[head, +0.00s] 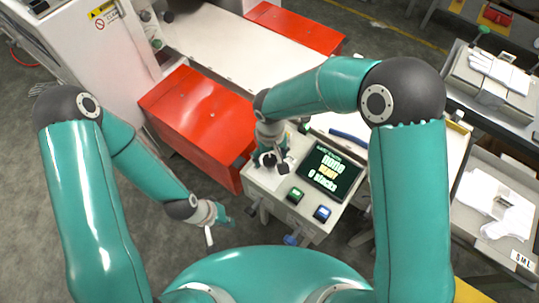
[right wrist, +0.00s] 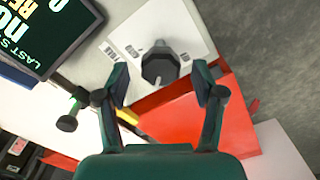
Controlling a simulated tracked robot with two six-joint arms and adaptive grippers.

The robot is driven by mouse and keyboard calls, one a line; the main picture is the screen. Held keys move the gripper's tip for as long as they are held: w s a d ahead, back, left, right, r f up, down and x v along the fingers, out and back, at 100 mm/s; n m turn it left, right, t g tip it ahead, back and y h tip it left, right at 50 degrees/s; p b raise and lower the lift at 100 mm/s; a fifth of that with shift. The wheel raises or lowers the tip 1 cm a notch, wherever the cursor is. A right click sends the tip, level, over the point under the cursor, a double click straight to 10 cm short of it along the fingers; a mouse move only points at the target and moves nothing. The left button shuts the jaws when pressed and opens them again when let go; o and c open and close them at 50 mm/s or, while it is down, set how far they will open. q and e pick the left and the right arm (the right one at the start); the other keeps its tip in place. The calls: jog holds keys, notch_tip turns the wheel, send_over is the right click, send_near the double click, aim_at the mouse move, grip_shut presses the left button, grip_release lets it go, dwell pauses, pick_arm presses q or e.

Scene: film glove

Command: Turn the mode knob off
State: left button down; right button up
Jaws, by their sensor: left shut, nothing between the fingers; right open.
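The mode knob (right wrist: 160,66) is a black faceted knob on the pale panel, with small labels beside it, in the right wrist view. My right gripper (right wrist: 162,82) is open, with its fingertips on either side of the knob in that view; I cannot tell how close they are to it. In the head view my right gripper (head: 272,160) is over the left part of the control box (head: 268,182) and largely hides the knob area. My left gripper (head: 219,216) is shut and empty, low to the left of the box.
A dark screen (head: 331,172) reading "NONE" and "0 stacks" is on the box, with a green button (head: 295,195) and a blue button (head: 322,213). Red covers (head: 195,113) lie behind left. Trays with white gloves (head: 490,205) stand right. Grey floor is open at left.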

jog(key=shift+f, duration=0.5)
jog(key=shift+a, duration=0.1)
jog(key=c, duration=1.1)
jog(key=shift+c, duration=0.2)
